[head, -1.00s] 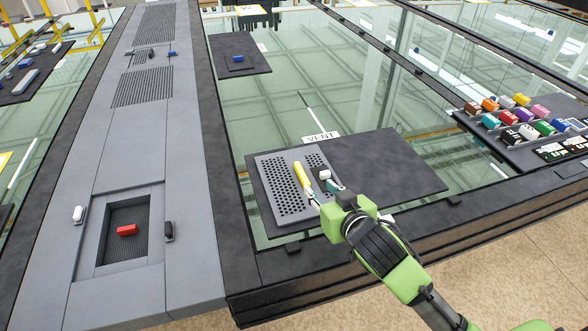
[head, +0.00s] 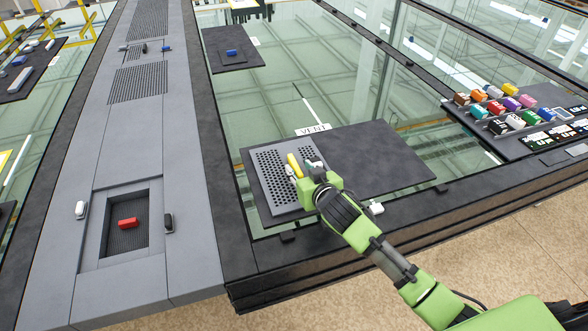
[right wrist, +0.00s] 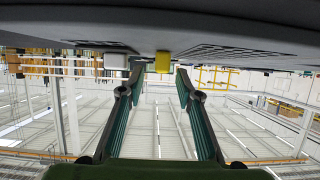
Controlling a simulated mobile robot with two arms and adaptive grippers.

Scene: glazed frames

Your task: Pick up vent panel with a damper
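The vent panel (head: 268,187) is a grey plate with many small round holes. In the head view, my right gripper (head: 305,172) covers the panel's right edge. My left gripper is out of view.
A long grey console (head: 75,240) runs along the left, with a recess holding a red block (head: 127,223). Coloured blocks stand on a dark tray (head: 500,145) at right. The mat's right part is bare.

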